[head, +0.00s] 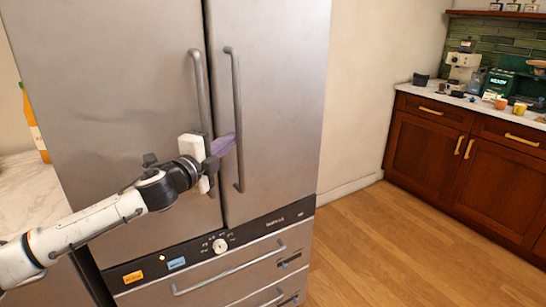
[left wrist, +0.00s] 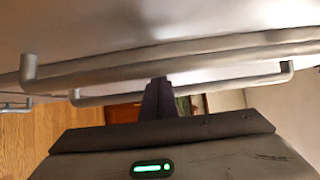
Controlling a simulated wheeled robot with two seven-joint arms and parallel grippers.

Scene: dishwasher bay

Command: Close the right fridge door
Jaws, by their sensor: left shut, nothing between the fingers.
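The right fridge door (head: 285,100) is a tall steel panel in the head view. It looks about level with the left fridge door (head: 110,100); I cannot tell whether a small gap remains at the seam. The right door's long bar handle (head: 236,85) stands upright beside the left door's handle (head: 199,85). My left gripper (head: 228,144) is shut and empty, its purple fingers at the right door's handle; whether they touch is unclear. In the left wrist view the fingers (left wrist: 158,97) point towards two grey handle bars (left wrist: 190,84). My right gripper is not in view.
Drawers (head: 225,272) with bar handles lie below the doors. A marble counter (head: 30,205) with an orange bottle (head: 35,125) is at the left. Wooden floor (head: 380,245) is clear at the right, before brown cabinets (head: 425,145) carrying a coffee machine (head: 463,66).

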